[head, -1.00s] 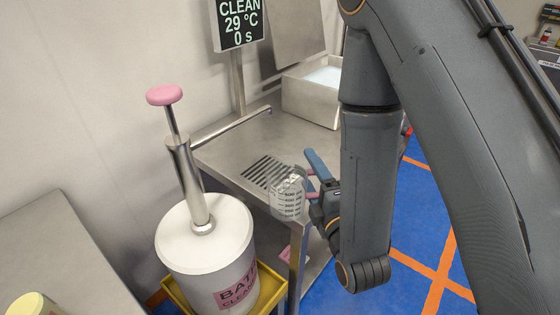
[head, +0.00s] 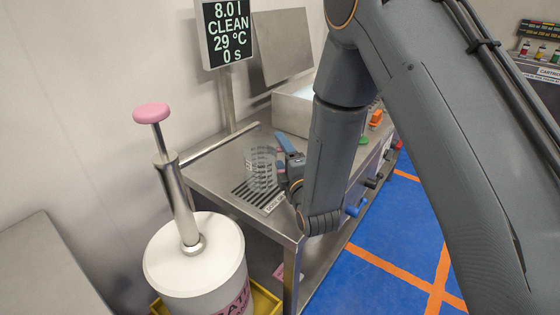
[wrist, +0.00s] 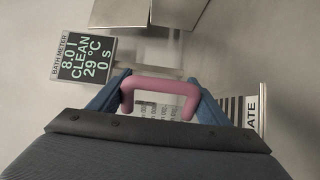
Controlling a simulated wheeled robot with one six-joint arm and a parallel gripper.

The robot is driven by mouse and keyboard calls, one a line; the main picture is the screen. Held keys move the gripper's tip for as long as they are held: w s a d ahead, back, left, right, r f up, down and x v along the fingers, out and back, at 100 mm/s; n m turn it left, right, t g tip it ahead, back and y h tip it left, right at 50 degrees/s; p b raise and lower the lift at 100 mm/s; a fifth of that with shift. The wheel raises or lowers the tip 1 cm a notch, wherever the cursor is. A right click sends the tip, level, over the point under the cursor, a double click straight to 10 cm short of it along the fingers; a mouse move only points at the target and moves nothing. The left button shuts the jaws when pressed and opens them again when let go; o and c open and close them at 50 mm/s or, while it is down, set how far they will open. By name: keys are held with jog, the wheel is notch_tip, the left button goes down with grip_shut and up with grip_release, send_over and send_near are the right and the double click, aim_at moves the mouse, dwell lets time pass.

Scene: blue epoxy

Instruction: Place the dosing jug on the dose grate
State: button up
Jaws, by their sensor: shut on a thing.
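The dosing jug (head: 260,169) is clear, with dark graduation marks, and looks upright in the head view. It is over the dose grate (head: 243,192), a slotted patch in the steel bench top with a label at its front. I cannot tell whether the jug's base touches the slots. My gripper (head: 285,158) has blue fingers and is at the right of the jug. In the wrist view, the fingers are shut on the jug's pink handle (wrist: 160,86), with the marked wall partly visible behind it. Part of the grate (wrist: 236,108) shows at right there.
A white bucket (head: 195,265) with a pink-topped pump (head: 152,113) is at front left. A pale basin (head: 293,108) is behind. Coloured valve handles (head: 357,208) line the bench's right side.

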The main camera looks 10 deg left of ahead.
jog(key=shift+w+a+f+p, duration=0.1)
jog(key=shift+w+f+p, duration=0.15)
jog(key=shift+f, duration=0.65)
jog(key=shift+w+a+f+p, duration=0.15)
jog(key=shift+f+p, duration=0.15)
jog(key=shift+f, duration=0.55)
jog(key=shift+f, duration=0.2)
jog(key=o, duration=1.4)
jog(key=shift+r, duration=0.25)
jog(key=b+v, duration=0.2)
jog(key=v, duration=1)
jog(key=shift+f, duration=0.1)
jog(key=shift+s, duration=0.1)
